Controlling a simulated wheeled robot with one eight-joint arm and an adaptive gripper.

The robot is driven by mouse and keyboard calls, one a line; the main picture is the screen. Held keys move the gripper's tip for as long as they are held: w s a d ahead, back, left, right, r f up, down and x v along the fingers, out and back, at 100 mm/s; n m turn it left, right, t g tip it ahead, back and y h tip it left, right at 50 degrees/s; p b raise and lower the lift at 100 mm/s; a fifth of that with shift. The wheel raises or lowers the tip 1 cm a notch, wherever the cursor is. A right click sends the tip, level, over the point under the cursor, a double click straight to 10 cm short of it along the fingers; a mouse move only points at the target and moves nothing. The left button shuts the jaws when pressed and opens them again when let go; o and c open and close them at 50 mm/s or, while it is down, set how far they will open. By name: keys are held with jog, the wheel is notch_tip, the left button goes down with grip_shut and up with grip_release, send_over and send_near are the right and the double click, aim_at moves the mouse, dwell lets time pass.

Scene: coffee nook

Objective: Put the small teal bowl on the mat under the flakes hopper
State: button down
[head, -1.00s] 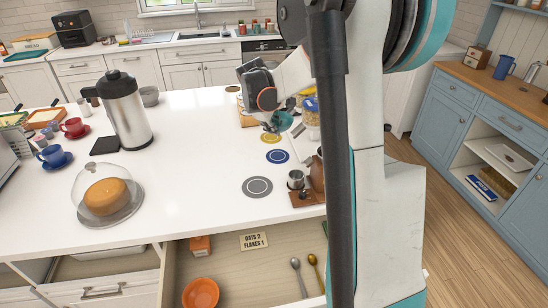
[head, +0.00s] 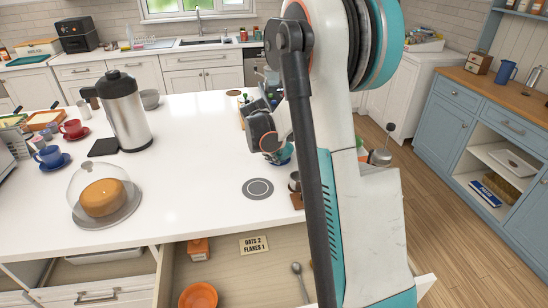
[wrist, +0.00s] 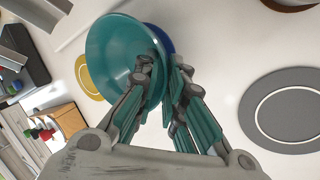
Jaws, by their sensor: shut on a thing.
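The small teal bowl (wrist: 108,62) is gripped at its rim by my gripper (wrist: 160,82), which is shut on it in the wrist view. The bowl looks tilted. In the head view only a bit of the bowl (head: 284,157) shows below my wrist, over the white counter. Behind the bowl in the wrist view, part of a blue mat (wrist: 161,38) and part of a yellow mat (wrist: 90,80) show. A grey mat with a pale ring (wrist: 288,112) lies bare to the right; it also shows in the head view (head: 258,189). The flakes hopper cannot be made out; my arm covers that area.
A small metal cup (head: 294,181) on a brown stand is partly behind my arm. A steel urn (head: 124,115) and a domed cake (head: 102,197) stand on the left. An open drawer holds an orange bowl (head: 198,296) and a card (head: 254,244). The middle counter is clear.

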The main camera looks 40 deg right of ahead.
jog(key=shift+f, duration=0.1)
jog(key=c, duration=1.7)
grip_release()
jog(key=p+v, duration=0.3)
jog(key=v, duration=0.9)
